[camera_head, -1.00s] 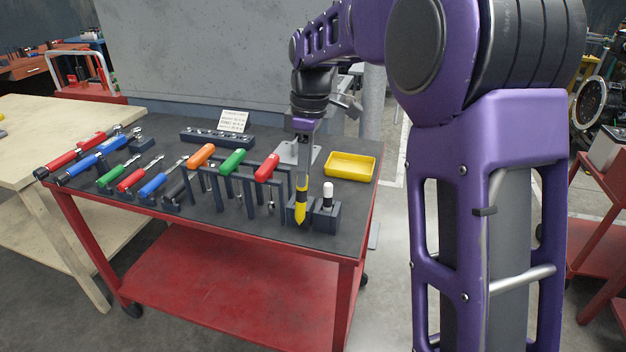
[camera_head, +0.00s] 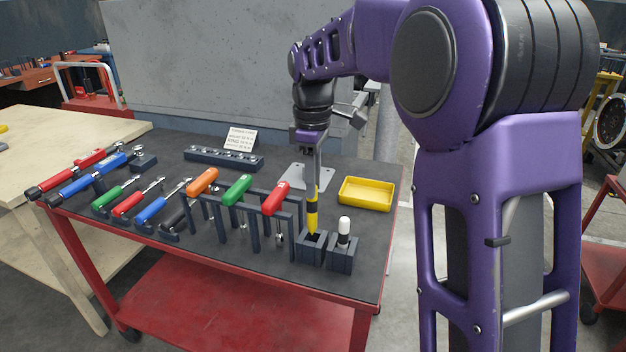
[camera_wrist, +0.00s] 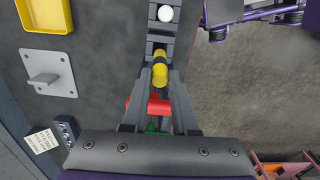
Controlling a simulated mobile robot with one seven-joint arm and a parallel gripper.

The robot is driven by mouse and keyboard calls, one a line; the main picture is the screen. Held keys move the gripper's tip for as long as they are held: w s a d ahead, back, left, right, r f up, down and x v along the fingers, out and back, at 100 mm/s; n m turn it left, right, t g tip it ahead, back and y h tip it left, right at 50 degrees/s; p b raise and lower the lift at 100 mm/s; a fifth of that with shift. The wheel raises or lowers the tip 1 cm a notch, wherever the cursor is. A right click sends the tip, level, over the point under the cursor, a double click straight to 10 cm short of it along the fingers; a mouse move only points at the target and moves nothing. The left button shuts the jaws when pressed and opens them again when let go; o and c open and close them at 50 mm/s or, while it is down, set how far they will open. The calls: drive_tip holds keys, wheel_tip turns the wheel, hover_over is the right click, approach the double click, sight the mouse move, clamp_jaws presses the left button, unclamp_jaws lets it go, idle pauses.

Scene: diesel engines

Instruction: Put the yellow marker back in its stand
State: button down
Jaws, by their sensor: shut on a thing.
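The yellow marker (camera_head: 312,217), with a black band, hangs upright, tip down, in my gripper (camera_head: 312,186). The marker also shows between the fingers in the wrist view (camera_wrist: 160,72). My gripper is shut on its upper part. The tip is at or just above the square opening of the dark, empty holder (camera_head: 309,252); I cannot tell whether it is inside. A matching holder (camera_head: 341,262) to the right carries a white-capped marker (camera_head: 344,228). The wrist view shows the white cap (camera_wrist: 165,14) beyond the yellow marker.
A rack with red (camera_head: 275,198), green (camera_head: 237,190) and orange (camera_head: 202,181) handled tools stands close left of the holders. A yellow tray (camera_head: 366,194) lies behind right. A grey metal bracket (camera_wrist: 46,74) stands behind the marker. Wrenches and screwdrivers fill the cart's left side.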

sight(313, 202)
wheel_tip(313, 202, down, 3)
drive_tip(key=shift+b, duration=1.15)
drive_tip(key=shift+f+b, duration=0.6)
drive_tip(key=shift+f, duration=1.15)
drive_tip(key=shift+c, duration=0.8)
unclamp_jaws()
drive_tip(key=shift+r, duration=0.15)
drive_tip(key=shift+r+p, duration=1.6)
drive_tip(key=shift+p, duration=0.1)
drive_tip(key=shift+r, duration=0.1)
